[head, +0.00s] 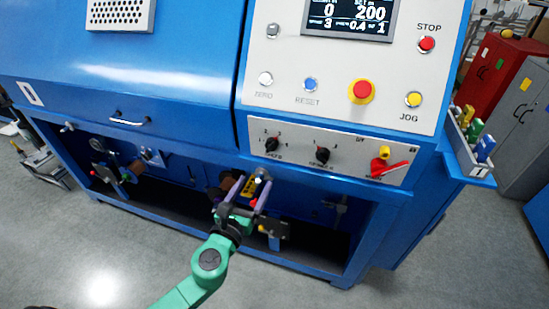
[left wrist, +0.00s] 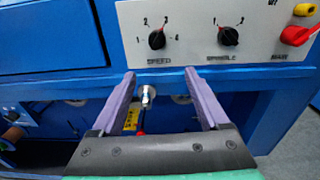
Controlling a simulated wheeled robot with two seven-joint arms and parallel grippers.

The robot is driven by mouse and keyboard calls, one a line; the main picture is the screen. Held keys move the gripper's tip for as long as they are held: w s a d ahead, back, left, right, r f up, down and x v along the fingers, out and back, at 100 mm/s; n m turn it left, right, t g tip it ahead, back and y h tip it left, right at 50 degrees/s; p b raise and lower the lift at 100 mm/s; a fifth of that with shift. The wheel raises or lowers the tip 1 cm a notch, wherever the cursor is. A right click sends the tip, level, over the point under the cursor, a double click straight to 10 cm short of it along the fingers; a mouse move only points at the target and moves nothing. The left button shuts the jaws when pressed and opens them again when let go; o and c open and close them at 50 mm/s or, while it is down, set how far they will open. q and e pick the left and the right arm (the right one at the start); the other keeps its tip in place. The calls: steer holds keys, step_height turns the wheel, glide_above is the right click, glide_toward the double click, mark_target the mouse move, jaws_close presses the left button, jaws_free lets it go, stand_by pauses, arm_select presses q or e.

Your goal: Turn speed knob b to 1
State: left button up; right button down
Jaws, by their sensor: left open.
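The black speed knob (head: 271,144) sits at the left of the light lower panel on the blue machine. In the left wrist view the speed knob (left wrist: 157,41) has the marks 1 to 4 around it; its pointer seems turned up and right, towards 3. A second black knob (head: 322,154), labelled spindle, is to its right; this spindle knob (left wrist: 225,37) has marks 1 and 2. No letter b is readable. My left gripper (head: 252,183) is open and empty below the panel, under the speed knob. Its purple fingers (left wrist: 160,73) point towards the machine. My right gripper is not in view.
A red switch handle (head: 390,170) is at the panel's right end. Above are the stop button (head: 427,44), a red-and-yellow button (head: 361,91) and the display (head: 350,17), reading speed 3. A small tool tray (head: 466,160) juts out at the right. Valves and fittings fill the recess below.

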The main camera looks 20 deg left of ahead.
arm_select(q)
steer(key=r, duration=0.1)
steer(key=p, duration=0.2)
glide_toward(269, 150)
steer(key=shift+m, duration=0.3)
steer(key=w, duration=0.5)
steer(key=w+b, duration=0.1)
steer(key=w, duration=0.4)
steer(key=shift+d+f, duration=0.15)
steer(key=shift+d, duration=0.1)
jaws_close()
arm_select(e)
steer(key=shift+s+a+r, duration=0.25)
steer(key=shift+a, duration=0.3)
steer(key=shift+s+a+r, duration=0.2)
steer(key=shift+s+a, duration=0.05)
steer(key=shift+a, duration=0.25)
